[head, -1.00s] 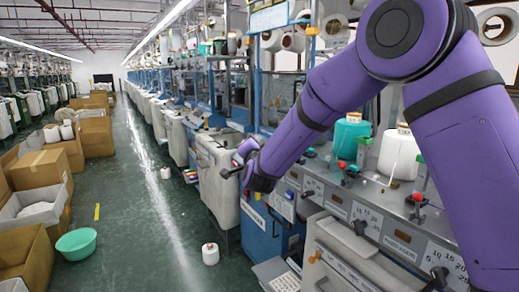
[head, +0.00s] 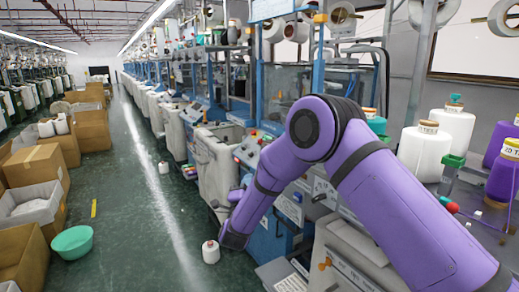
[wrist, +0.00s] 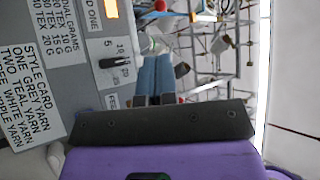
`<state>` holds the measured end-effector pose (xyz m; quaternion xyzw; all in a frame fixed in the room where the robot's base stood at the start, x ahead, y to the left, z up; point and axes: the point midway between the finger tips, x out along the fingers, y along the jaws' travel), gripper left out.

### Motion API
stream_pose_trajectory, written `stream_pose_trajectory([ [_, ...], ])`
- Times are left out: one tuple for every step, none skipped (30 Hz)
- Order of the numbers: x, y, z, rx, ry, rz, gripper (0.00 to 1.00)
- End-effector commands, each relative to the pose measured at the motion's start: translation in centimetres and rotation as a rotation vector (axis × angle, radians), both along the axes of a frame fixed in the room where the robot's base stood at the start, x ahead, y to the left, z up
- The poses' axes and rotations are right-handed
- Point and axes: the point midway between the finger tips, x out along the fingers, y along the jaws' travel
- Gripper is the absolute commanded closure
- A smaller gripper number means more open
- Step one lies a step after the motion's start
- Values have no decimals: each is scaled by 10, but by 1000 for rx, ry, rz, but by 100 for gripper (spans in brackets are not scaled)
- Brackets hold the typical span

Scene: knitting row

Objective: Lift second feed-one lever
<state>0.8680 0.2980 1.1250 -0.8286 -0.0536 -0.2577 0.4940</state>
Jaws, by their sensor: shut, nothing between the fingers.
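My gripper (head: 217,208) is low in the aisle in the head view, left of the machine row, empty and apart from any lever. In the wrist view the fingertips (wrist: 154,100) show as two dark blocks, shut on nothing. The wrist view is turned sideways. It shows a grey panel with a label ending in "D ONE" and a small dark lever (wrist: 108,62) beside a numbered scale. In the head view a dark lever knob (head: 319,197) shows on the machine front. My arm hides much of the front, and I cannot tell which lever is second.
A white yarn cone (head: 210,252) stands on the floor close to my gripper. A teal basin (head: 72,243) and cardboard boxes (head: 38,165) line the left. A grey bin (head: 218,165) stands by the machines.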

Motion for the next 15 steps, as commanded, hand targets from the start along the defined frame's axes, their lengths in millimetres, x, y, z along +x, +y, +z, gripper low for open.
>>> stream_pose_trajectory([
  [0, 0, 0, 0, 0, 0, 100],
  [0, 0, 0, 0, 0, 0, 100],
  [0, 0, 0, 0, 1, 1, 100],
  [0, 0, 0, 0, 1, 1, 100],
  [0, 0, 0, 0, 1, 0, 100],
  [0, 0, 0, 0, 1, 0, 100],
  [1, 0, 1, 0, 1, 0, 100],
  [2, -1, 1, 0, 1, 0, 100],
  [3, -1, 2, 0, 1, -1, 100],
  [5, -1, 3, 0, 1, -1, 100],
  [7, -2, 4, 0, 1, -1, 100],
  [11, -3, 6, 0, 1, -2, 100],
  [15, -4, 8, 1, 0, -2, 100],
  [18, -4, 11, 1, 0, -2, 100],
  [24, -5, 13, 1, 0, -1, 100],
])
